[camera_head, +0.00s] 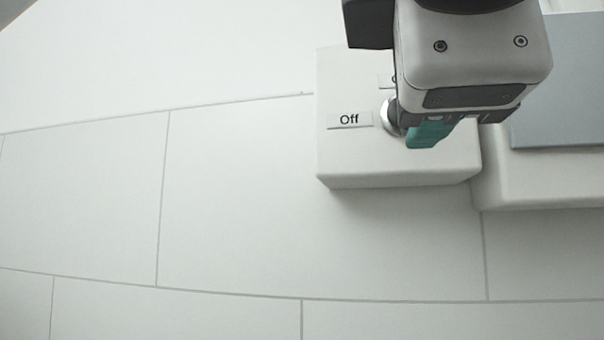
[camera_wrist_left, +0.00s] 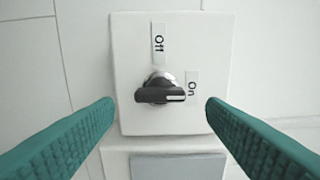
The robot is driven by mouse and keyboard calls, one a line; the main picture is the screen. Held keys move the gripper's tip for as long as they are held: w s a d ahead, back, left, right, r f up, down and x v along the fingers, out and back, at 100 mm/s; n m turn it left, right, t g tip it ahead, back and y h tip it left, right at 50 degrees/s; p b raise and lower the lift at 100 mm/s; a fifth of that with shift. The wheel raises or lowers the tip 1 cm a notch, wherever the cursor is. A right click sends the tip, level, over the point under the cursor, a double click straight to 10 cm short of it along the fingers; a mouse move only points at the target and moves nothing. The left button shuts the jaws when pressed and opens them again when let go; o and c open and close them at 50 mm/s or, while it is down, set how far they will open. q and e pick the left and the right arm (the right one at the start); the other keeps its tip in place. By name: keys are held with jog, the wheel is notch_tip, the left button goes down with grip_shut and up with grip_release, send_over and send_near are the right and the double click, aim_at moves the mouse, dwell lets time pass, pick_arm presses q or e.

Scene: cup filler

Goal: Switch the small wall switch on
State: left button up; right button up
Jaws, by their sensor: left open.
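The small wall switch is a white box (camera_head: 345,165) on the wall, with an "Off" label (camera_head: 349,120) on its face. In the left wrist view its black rotary knob (camera_wrist_left: 150,95) lies horizontal in that picture. The white mark on the knob's end points right, toward the "On" label (camera_wrist_left: 193,84), away from the "Off" label above. My left gripper (camera_head: 430,132) is in front of the box. In the left wrist view its teal fingers (camera_wrist_left: 160,112) are open on either side of the knob, apart from it. In the head view the gripper hides most of the knob and the "On" label.
A larger white box with a grey panel (camera_head: 560,110) adjoins the switch box on the right in the head view. The tiled wall (camera_head: 230,220) left of and below the switch is bare.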

pick_arm(q)
jog(key=b+v, duration=0.1)
jog(key=v, duration=0.8)
jog(key=shift+b, duration=0.35)
jog(key=shift+w, duration=0.2)
